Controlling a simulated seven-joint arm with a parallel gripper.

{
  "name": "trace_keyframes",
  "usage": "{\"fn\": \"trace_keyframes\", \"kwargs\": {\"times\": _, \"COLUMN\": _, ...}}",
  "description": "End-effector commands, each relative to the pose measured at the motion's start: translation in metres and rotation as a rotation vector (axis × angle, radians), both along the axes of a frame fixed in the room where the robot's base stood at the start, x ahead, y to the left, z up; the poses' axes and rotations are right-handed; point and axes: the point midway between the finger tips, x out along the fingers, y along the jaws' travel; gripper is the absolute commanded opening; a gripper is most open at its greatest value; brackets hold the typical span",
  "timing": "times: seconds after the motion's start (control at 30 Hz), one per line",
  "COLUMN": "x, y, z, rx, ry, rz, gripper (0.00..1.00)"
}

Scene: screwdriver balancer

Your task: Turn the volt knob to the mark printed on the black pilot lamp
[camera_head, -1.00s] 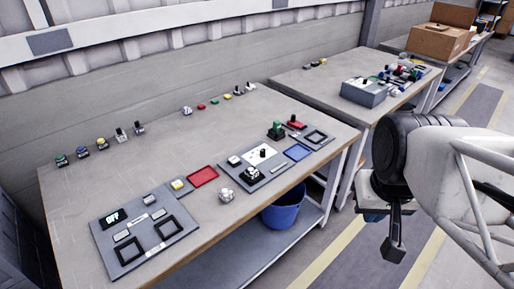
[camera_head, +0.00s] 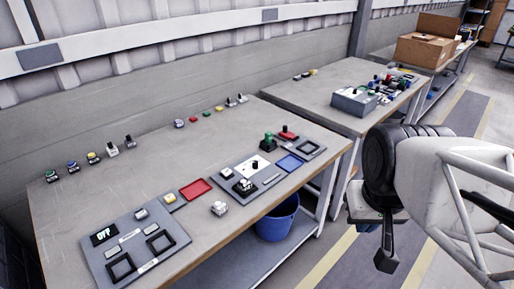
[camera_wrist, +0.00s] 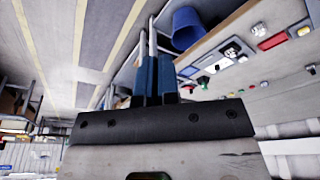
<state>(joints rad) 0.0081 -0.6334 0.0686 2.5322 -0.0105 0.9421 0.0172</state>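A white panel (camera_head: 263,163) with a small black knob (camera_head: 255,165) lies on the grey board at the right end of the near bench. I cannot read a volt label or its marks from here. A black device with a white top (camera_head: 243,187) sits just in front of it. I cannot tell which item is the black pilot lamp, and no printed mark is legible. My gripper (camera_head: 386,264) hangs off to the right of the bench, well away from the panel. In the wrist view my gripper (camera_wrist: 147,45) has its slim fingers close together with nothing between them.
The near bench (camera_head: 185,155) also holds a grey board with an OFF display (camera_head: 103,235), a red tray (camera_head: 195,189), a blue tray (camera_head: 289,164) and several buttons along the back. A blue bin (camera_head: 277,218) stands below. A second bench (camera_head: 318,92) stands beyond. Open floor lies right.

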Motion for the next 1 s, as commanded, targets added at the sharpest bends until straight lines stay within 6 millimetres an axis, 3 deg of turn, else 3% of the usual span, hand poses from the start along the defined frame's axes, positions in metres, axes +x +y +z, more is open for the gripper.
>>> {"fn": "trace_keyframes", "kwargs": {"times": 0.03, "x": 0.000, "y": 0.000, "z": 0.000, "rx": 0.000, "ry": 0.000, "rz": 0.000, "gripper": 0.11}}
{"fn": "trace_keyframes", "kwargs": {"times": 0.3, "x": 0.014, "y": 0.002, "z": 0.004, "rx": -0.004, "ry": 0.006, "rz": 0.026, "gripper": 0.52}}
{"fn": "trace_keyframes", "kwargs": {"times": 0.57, "x": 0.056, "y": 0.009, "z": 0.011, "rx": -0.016, "ry": 0.027, "rz": 0.105, "gripper": 0.52}}
{"fn": "trace_keyframes", "kwargs": {"times": 1.0, "x": 0.150, "y": 0.031, "z": 0.014, "rx": -0.042, "ry": 0.064, "rz": 0.279, "gripper": 0.52}}
